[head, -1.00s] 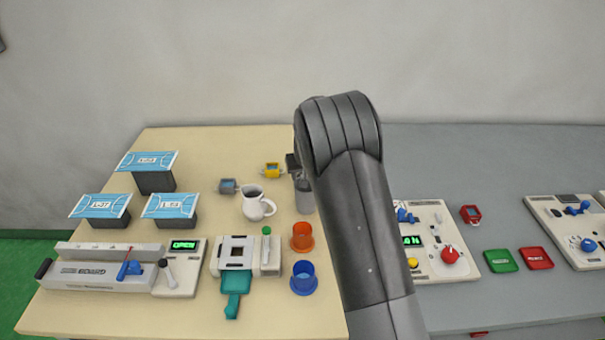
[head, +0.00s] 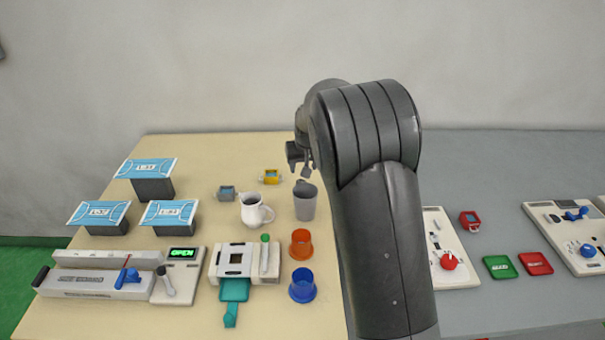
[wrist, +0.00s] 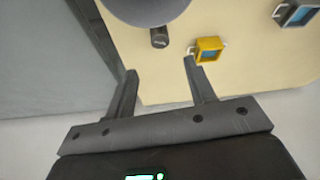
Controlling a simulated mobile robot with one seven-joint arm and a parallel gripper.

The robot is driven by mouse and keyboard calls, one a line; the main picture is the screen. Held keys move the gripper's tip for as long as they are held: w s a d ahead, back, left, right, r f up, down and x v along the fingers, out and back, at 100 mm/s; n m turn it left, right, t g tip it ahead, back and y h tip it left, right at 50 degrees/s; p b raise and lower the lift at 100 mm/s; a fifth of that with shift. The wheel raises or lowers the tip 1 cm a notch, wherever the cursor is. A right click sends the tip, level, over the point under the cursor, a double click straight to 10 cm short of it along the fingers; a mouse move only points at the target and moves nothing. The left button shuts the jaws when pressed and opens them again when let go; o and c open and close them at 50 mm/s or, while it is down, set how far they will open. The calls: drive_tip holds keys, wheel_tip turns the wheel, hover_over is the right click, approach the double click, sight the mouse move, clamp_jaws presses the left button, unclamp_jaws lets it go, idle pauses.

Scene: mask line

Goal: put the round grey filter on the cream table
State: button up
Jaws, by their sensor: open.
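The round grey thing in the head view is a cup-like canister (head: 304,206). It stands upright on the cream table (head: 225,152), near its right edge; I cannot tell for sure that it is the filter. In the wrist view the canister (wrist: 145,8) is cut by the top edge. A short dark stub (wrist: 159,38) shows at its rim; I cannot tell whether they are joined. My gripper (wrist: 160,66) is open and empty, its fingertips just short of the stub. In the head view my gripper (head: 305,170) is above and behind the canister, partly hidden by my arm.
A white jug (head: 253,212) stands left of the canister; orange (head: 301,244) and blue (head: 302,286) cups stand in front. Yellow (head: 270,177) and grey (head: 226,193) framed pieces lie behind. Devices and mask stacks fill the left. A grey table (head: 465,165) adjoins at right.

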drive_tip(key=s+d+r+m, duration=0.1)
drive_tip(key=s+d+r, duration=0.3)
drive_tip(key=s+r, duration=0.55)
drive_tip(key=s+d+r, duration=0.4)
drive_tip(key=s+r, duration=0.2)
drive_tip(key=s, duration=0.6)
drive_tip(key=s+d, duration=0.2)
drive_tip(key=s, duration=0.8)
drive_tip(key=s+d+f+m+t, duration=0.1)
drive_tip(key=s+d, duration=0.1)
drive_tip(key=s, duration=0.8)
drive_tip(key=shift+s+f+h, duration=0.15)
drive_tip(key=shift+f+h, duration=0.05)
drive_tip(key=shift+h, duration=0.2)
